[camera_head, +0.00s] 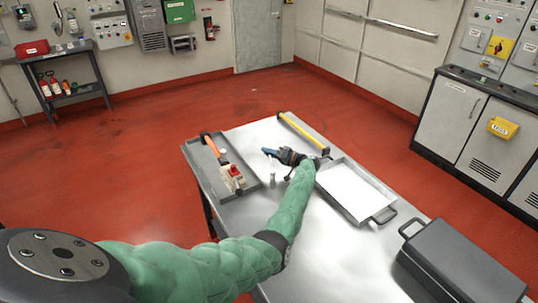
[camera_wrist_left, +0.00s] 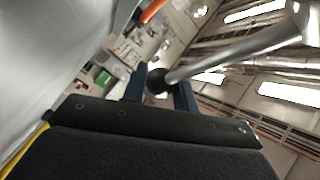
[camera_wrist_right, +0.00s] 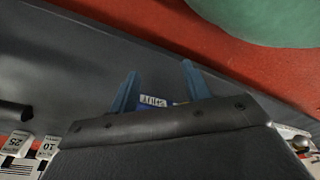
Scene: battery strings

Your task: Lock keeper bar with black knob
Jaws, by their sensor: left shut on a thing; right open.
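In the left wrist view a black knob (camera_wrist_left: 158,80) sits between the blue fingers of my left gripper (camera_wrist_left: 160,88). A round grey metal bar (camera_wrist_left: 240,48) runs from the knob to the upper right. My left gripper (camera_head: 270,153) is shut on the knob. My right gripper (camera_wrist_right: 160,85) is open. A small white label on blue (camera_wrist_right: 153,100) shows behind its fingers, and I cannot tell what it belongs to. The right gripper is not in the head view.
A grey tray (camera_head: 196,165) with an orange-handled tool (camera_head: 214,147) lies at the table's left. A yellow bar (camera_head: 303,132) lies at the far edge. A white-bottomed tray (camera_head: 350,190) stands right of my left gripper. A dark case (camera_head: 465,260) is nearer right.

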